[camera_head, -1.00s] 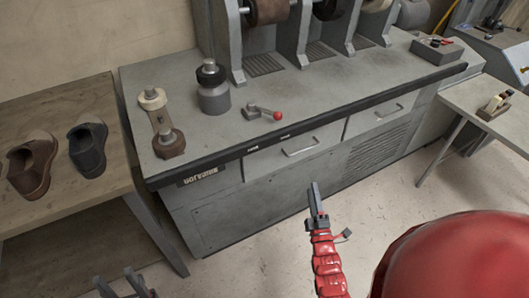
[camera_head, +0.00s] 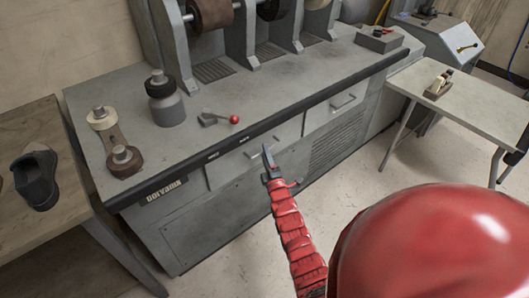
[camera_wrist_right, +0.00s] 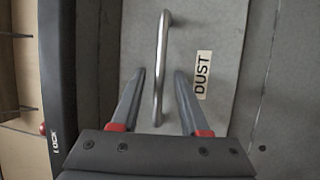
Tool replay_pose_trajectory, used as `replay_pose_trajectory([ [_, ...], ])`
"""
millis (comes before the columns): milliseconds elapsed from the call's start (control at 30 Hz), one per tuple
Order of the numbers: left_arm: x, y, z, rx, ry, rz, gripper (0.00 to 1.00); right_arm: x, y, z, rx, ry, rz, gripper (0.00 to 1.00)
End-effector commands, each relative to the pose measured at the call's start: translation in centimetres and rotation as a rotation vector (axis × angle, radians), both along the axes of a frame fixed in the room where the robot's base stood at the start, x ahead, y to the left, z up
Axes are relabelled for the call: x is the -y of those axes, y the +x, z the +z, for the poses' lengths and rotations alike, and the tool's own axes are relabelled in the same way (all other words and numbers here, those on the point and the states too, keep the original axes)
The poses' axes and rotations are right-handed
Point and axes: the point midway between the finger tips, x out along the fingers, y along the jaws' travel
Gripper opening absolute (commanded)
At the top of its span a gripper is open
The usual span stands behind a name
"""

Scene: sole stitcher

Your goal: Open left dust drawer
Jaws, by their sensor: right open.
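The left dust drawer (camera_head: 225,168) is a grey front panel under the machine's dark counter edge. It looks shut, flush with the cabinet. Its metal bar handle (camera_wrist_right: 162,50) shows in the right wrist view, beside a "DUST" label (camera_wrist_right: 202,75). My right gripper (camera_wrist_right: 160,74) is open, with one finger on each side of the handle's lower part in that view; neither finger clearly touches it. In the head view my right gripper (camera_head: 266,158) is in front of this drawer and partly covers its handle. My left gripper is not in view.
A second drawer (camera_head: 335,108) with its own handle is to the right. A red-knobbed lever (camera_head: 218,118) and a grey bottle (camera_head: 165,100) stand on the counter (camera_head: 260,90). A wooden table with a dark shoe (camera_head: 37,178) is at left. A side table (camera_head: 480,103) is at right.

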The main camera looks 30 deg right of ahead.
Motion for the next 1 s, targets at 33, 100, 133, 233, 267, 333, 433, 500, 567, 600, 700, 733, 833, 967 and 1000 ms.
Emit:
replay_pose_trajectory([
  [33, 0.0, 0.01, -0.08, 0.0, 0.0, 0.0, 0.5, 0.1, 0.45, -0.02, -0.002, 0.001, 0.0, 0.45],
  [100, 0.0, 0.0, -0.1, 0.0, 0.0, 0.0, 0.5, 0.24, 0.84, 0.09, -0.001, 0.0, 0.0, 0.45],
  [133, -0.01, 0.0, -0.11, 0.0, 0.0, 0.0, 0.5, 0.29, 0.97, 0.15, -0.001, 0.0, 0.0, 0.45],
  [233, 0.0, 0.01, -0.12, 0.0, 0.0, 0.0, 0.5, 0.39, 1.2, 0.25, 0.0, 0.0, 0.0, 0.45],
  [267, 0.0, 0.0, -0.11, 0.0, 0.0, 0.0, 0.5, 0.4, 1.22, 0.26, 0.0, 0.0, 0.0, 0.45],
  [333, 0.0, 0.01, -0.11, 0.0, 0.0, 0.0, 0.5, 0.4, 1.23, 0.26, 0.0, 0.0, 0.0, 0.45],
  [433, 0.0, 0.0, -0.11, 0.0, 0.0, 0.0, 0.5, 0.4, 1.21, 0.25, 0.0, 0.0, 0.0, 0.45],
  [500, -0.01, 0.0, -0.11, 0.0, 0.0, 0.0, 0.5, 0.4, 1.2, 0.25, 0.0, 0.0, 0.0, 0.38],
  [567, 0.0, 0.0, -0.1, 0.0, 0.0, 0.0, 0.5, 0.4, 1.2, 0.25, 0.0, 0.0, 0.0, 0.27],
  [600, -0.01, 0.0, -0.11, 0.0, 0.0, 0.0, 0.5, 0.4, 1.19, 0.24, 0.0, 0.0, 0.0, 0.2],
  [700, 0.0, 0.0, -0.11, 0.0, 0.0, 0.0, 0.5, 0.41, 1.19, 0.23, 0.0, 0.0, 0.0, 0.02],
  [733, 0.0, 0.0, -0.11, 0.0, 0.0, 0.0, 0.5, 0.39, 1.19, 0.23, 0.0, 0.0, 0.0, 0.0],
  [833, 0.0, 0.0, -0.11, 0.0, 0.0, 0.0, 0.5, 0.39, 1.18, 0.24, 0.0, 0.0, 0.0, 0.0],
  [967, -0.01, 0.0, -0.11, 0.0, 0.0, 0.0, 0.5, 0.39, 1.19, 0.23, 0.0, 0.0, 0.0, 0.0],
  [1000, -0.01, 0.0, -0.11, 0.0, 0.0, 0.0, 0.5, 0.39, 1.18, 0.22, 0.0, 0.0, 0.0, 0.0],
])
